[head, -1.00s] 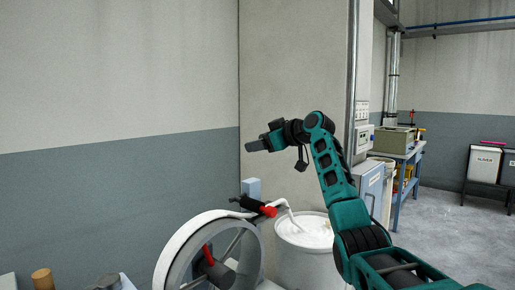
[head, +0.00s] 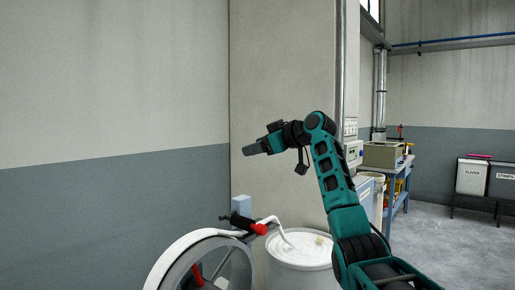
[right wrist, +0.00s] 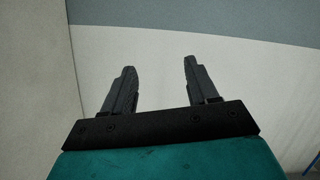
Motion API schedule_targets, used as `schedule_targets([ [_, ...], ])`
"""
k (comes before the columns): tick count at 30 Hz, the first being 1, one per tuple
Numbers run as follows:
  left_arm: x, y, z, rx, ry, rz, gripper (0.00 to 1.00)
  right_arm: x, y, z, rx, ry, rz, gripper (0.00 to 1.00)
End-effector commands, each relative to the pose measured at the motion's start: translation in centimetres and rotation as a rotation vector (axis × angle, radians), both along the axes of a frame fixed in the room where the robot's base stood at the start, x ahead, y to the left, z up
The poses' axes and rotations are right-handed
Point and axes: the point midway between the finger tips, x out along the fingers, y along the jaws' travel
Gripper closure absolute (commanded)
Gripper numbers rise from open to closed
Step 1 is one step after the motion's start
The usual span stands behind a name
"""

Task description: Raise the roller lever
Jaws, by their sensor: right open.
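A black lever-like bar (head: 235,220) with a red end (head: 259,229) shows low in the head view, above a grey ring-shaped wheel (head: 165,268) wrapped in white material. A second red handle (head: 197,274) is inside the wheel, cut by the lower frame edge. I cannot tell which of the two is the roller lever. My right gripper (head: 251,149) is in the air well above the black bar, pointing left. In the right wrist view it (right wrist: 160,66) is open and empty, with only wall behind it. My left gripper is out of view.
A white drum (head: 300,279) with white strand stands right of the wheel. A blue-grey block (head: 241,205) is behind the bar. A pale wall panel (head: 280,80) stands behind the gripper. A blue bench (head: 397,178) and labelled bins (head: 472,177) are farther right, with open floor between.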

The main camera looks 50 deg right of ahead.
Motion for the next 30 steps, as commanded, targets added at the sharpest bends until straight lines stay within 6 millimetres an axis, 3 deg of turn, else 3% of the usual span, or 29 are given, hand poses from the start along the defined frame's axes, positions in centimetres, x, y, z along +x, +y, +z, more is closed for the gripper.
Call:
schedule_targets([
  [11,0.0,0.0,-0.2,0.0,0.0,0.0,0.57,-0.5,-0.1,0.1,-0.001,-0.001,0.0,0.42],
  [14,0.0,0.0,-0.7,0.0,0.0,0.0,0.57,-1.8,-0.3,0.4,-0.004,-0.001,-0.003,0.42],
  [24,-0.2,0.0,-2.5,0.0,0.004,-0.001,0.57,-8.9,-0.8,2.5,-0.004,-0.003,-0.003,0.42],
  [30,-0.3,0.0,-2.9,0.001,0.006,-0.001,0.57,-11.5,-0.9,3.4,-0.001,-0.001,-0.002,0.42],
])
